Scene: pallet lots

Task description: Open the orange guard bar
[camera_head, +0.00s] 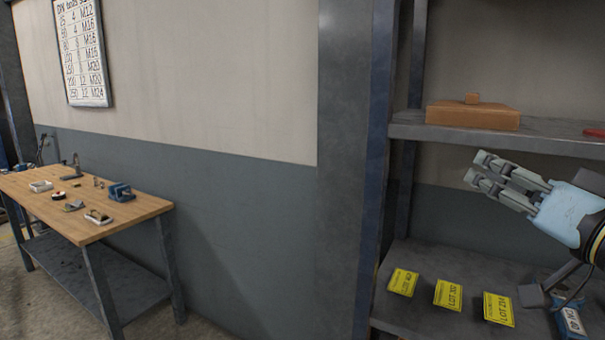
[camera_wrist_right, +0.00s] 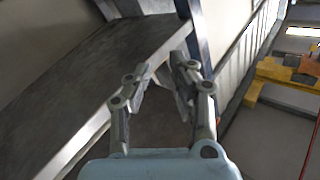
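I cannot make out an orange guard bar for certain in either view. A yellow-orange structure (camera_wrist_right: 285,75) shows at the right edge of the right wrist view, and I cannot tell what it is. My right gripper (camera_head: 478,168) is raised in front of the shelf rack, between its upper and lower shelves. Its two fingers also show in the right wrist view (camera_wrist_right: 163,78), apart with nothing between them. My left gripper is not in view.
The upper shelf (camera_head: 550,138) carries a brown box (camera_head: 473,115). Yellow lot cards (camera_head: 448,296) lie on the lower shelf, beside a blue labelled item (camera_head: 570,320). A rack post (camera_head: 378,150) stands left of the gripper. A wooden workbench (camera_head: 130,212) with small parts stands far left.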

